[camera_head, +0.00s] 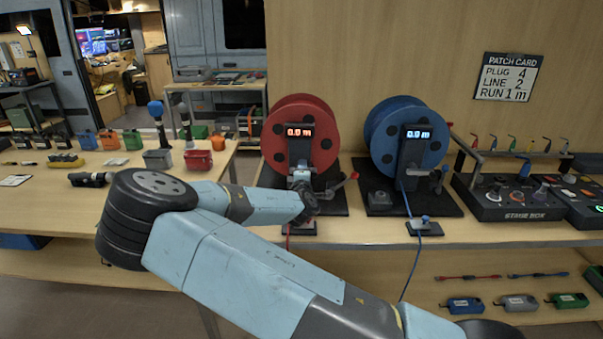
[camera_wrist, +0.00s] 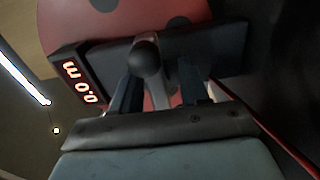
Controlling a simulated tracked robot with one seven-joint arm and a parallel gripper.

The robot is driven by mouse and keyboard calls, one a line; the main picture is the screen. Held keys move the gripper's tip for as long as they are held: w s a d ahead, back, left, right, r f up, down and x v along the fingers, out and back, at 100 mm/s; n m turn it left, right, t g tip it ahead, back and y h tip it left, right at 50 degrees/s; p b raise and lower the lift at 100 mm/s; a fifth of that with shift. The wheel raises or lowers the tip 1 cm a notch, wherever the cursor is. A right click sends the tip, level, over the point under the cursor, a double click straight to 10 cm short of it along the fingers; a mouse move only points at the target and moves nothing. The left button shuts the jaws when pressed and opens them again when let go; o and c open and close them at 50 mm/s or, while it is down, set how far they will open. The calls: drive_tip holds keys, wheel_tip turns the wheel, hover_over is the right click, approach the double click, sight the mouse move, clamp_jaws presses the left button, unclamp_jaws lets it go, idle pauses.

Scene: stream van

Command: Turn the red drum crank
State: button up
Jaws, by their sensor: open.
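The red drum (camera_head: 292,108) stands upright on the bench in the head view, behind a dark post with a display (camera_head: 300,132) reading 0.0 m. Its crank (camera_head: 340,184), with a reddish grip, sticks out right of the post. My gripper (camera_head: 301,180) is in front of the post's lower part and hides some of it. In the wrist view my gripper (camera_wrist: 158,90) is open, its two fingers on either side of a grey bar. A dark round knob (camera_wrist: 146,57) shows at the fingertips; contact cannot be told. The red drum (camera_wrist: 110,12) shows behind.
A blue drum (camera_head: 402,115) with its own crank and a 0.0 m display stands to the right. The stage box (camera_head: 520,205) is farther right. A red bin (camera_head: 198,160) and small items lie left. A red cable (camera_wrist: 270,130) passes beside my gripper.

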drive_tip(key=s, duration=1.3)
drive_tip(key=shift+s+a, duration=0.2)
drive_tip(key=shift+s, duration=0.15)
drive_tip(key=shift+s+f, duration=0.1)
